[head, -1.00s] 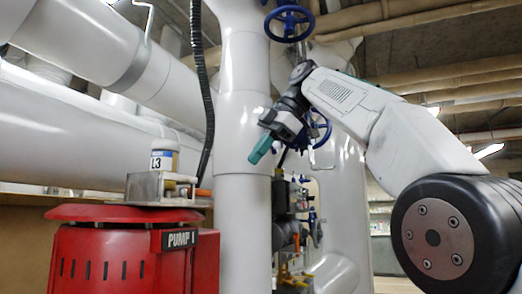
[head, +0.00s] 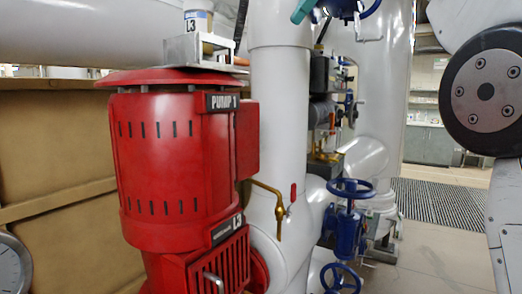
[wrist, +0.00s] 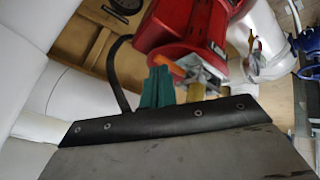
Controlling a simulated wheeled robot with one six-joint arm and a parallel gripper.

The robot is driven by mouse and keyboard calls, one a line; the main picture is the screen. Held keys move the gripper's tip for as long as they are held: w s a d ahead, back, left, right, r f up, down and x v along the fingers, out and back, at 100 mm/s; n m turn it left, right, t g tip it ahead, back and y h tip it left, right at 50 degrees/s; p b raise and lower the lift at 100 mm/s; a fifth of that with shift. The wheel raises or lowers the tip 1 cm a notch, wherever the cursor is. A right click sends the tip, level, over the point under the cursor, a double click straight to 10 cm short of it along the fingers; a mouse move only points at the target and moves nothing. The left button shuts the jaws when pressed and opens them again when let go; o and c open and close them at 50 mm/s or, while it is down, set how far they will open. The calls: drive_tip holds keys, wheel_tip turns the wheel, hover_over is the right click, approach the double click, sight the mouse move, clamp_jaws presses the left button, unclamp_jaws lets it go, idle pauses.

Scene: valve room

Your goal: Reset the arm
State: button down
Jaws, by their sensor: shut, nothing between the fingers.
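My gripper (head: 303,10) shows only as its teal fingertips at the top edge of the head view, in front of the large white vertical pipe (head: 281,120). In the wrist view its teal fingers (wrist: 157,88) are together and empty, with the red pump beyond them. My arm shows at the right of the head view, and its upper part is out of frame.
The red pump (head: 165,160) labelled PUMP 1 stands left of centre, with a metal bracket (head: 190,52) and an L3 container (head: 198,20) on top. Blue valve wheels (head: 350,188) and a brass lever (head: 270,190) are right of it. Floor (head: 430,250) is open at right.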

drive_tip(key=w+f+m, duration=0.5)
drive_tip(key=f, duration=0.2)
drive_tip(key=s+d+f+m+h, duration=0.1)
drive_tip(key=s+d+f+m, duration=0.15)
drive_tip(key=f+m, duration=0.2)
drive_tip(key=s+d+f+m+h, duration=0.1)
drive_tip(key=d+f+m+h, duration=0.15)
drive_tip(key=f, duration=0.35)
drive_tip(key=s+d+f+m+h, duration=0.1)
drive_tip(key=s+d+f+m, duration=0.2)
drive_tip(key=s+f, duration=0.7)
drive_tip(key=s+d+f+m+g+h, duration=0.1)
drive_tip(key=s+d+f+m, duration=0.2)
drive_tip(key=s+f, duration=0.7)
drive_tip(key=s+d+f+m+h, duration=0.1)
drive_tip(key=s+d+f+m, duration=0.2)
drive_tip(key=s+d+f, duration=0.3)
drive_tip(key=s+f, duration=0.5)
drive_tip(key=s, duration=0.2)
drive_tip(key=shift+s+g, duration=0.15)
drive_tip(key=shift+g, duration=0.15)
drive_tip(key=shift+h, duration=0.25)
